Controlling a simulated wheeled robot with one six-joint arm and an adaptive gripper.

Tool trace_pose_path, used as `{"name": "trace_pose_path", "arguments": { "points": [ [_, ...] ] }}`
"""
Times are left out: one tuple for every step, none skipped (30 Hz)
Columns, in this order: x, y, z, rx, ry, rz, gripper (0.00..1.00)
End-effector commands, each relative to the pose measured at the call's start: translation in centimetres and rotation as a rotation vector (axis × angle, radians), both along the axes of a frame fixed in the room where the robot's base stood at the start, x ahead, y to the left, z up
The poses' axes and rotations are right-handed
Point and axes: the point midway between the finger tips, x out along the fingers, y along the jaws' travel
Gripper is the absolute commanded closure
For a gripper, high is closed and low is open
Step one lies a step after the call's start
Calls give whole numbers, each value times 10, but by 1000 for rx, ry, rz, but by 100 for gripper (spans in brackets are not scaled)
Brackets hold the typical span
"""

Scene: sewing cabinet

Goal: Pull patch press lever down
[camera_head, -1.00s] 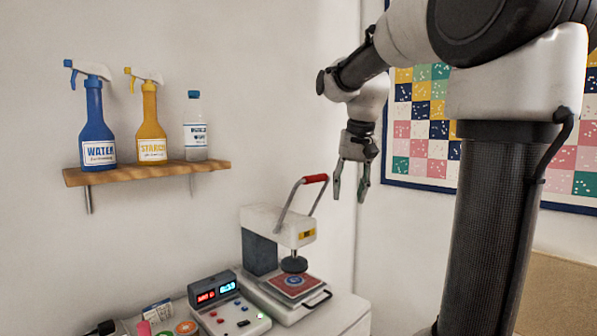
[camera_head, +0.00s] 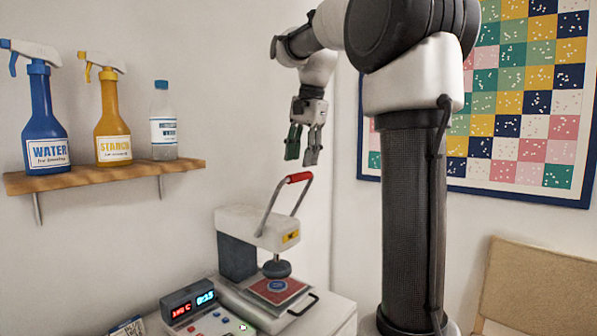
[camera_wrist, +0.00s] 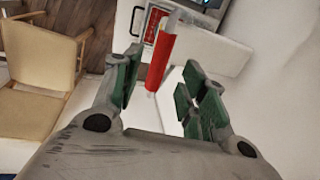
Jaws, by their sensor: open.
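The patch press (camera_head: 262,226) is white and dark grey and stands on the white cabinet top. Its metal lever is raised, with a red grip (camera_head: 299,177) at the top. A red patch (camera_head: 277,290) lies on the plate under the round press head (camera_head: 277,268). My gripper (camera_head: 301,158) points down with its fingers apart and empty, just above the red grip in the head view. In the wrist view the red grip (camera_wrist: 161,55) shows between and beyond the green-padded fingers (camera_wrist: 158,92). I cannot tell the exact gap; no contact is visible.
A control box (camera_head: 200,313) with red and blue displays stands left of the press. A wooden shelf (camera_head: 110,177) on the left wall holds blue and yellow spray bottles and a clear bottle. A quilt hangs at right. A tan chair (camera_head: 520,285) stands at lower right.

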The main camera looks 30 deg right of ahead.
Motion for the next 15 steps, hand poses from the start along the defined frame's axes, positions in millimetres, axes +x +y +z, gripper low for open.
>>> {"name": "trace_pose_path", "arguments": {
  "points": [
    [1,1,-9,1,3,1,58],
    [2,1,-15,1,3,1,58],
    [3,2,-21,0,2,1,58],
    [4,2,-25,0,2,2,58],
    [5,2,-29,0,2,2,58],
    [6,3,-34,0,1,2,58],
    [7,3,-37,0,1,2,58],
    [7,3,-39,0,1,2,58],
    [8,3,-42,-1,1,2,58],
    [8,3,-43,0,0,2,58],
    [8,3,-44,0,-1,2,58],
    [8,3,-45,-1,-1,2,58],
    [8,3,-45,-1,-1,2,58],
    [8,3,-45,-1,-1,2,58],
    [8,3,-45,-1,-1,2,58]
  ]
}}
